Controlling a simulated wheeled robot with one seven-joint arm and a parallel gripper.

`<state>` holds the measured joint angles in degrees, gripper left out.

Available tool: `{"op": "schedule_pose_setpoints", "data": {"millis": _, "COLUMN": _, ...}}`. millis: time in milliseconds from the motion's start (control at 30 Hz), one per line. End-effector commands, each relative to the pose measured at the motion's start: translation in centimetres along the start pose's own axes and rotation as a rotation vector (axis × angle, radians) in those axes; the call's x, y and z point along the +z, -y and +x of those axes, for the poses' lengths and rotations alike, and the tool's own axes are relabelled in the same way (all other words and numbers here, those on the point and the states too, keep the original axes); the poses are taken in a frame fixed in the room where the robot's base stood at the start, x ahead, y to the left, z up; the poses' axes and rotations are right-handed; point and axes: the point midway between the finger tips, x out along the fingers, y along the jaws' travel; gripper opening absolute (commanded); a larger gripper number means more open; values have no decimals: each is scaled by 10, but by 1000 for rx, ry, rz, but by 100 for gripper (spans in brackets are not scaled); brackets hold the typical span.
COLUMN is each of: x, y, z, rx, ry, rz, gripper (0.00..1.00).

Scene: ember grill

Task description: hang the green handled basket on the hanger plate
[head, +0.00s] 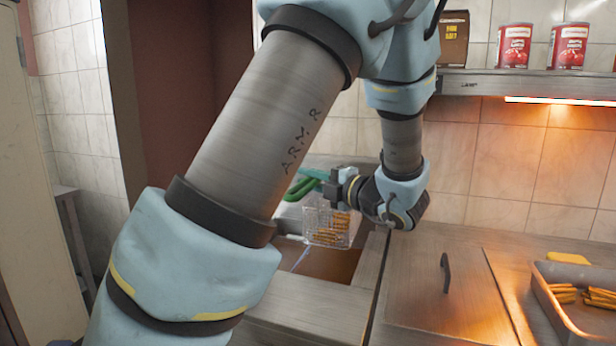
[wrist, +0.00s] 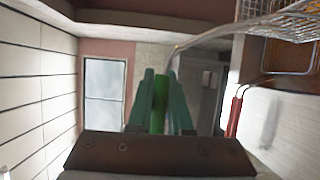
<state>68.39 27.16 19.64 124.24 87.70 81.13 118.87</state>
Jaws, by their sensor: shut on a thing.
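The green handled basket (head: 328,224) is a wire mesh basket holding fries, seen in the head view over the dark fryer opening. Its green handle (head: 301,189) is in the teal fingers of my gripper (head: 314,178). In the wrist view the handle (wrist: 159,105) stands between both fingers of my gripper (wrist: 160,88), which is shut on it. Wire mesh shows at the wrist view's upper right. I cannot make out the hanger plate; my arm hides part of the area behind the fryer.
A red handle (wrist: 235,112) shows at right in the wrist view. Right of the fryer is a steel lid with a black handle (head: 445,272), then a tray (head: 570,332) with fries. A shelf (head: 530,85) with cans (head: 514,46) hangs above. My arm fills the middle.

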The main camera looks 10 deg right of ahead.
Motion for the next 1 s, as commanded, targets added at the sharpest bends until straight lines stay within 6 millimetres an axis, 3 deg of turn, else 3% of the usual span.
{"op": "schedule_pose_setpoints", "data": {"millis": 67, "x": 0, "y": 2, "z": 0, "rx": 1, "ry": 0, "rz": -1, "gripper": 0}}
{"op": "schedule_pose_setpoints", "data": {"millis": 100, "x": 0, "y": 1, "z": 0, "rx": 0, "ry": 0, "rz": -2, "gripper": 22}}
{"op": "schedule_pose_setpoints", "data": {"millis": 367, "x": 0, "y": 1, "z": 0, "rx": 0, "ry": 0, "rz": -1, "gripper": 51}}
{"op": "schedule_pose_setpoints", "data": {"millis": 733, "x": 0, "y": 3, "z": -7, "rx": -1, "ry": 3, "rz": 1, "gripper": 52}}
{"op": "schedule_pose_setpoints", "data": {"millis": 1000, "x": 1, "y": 4, "z": -56, "rx": -2, "ry": 5, "rz": 0, "gripper": 52}}
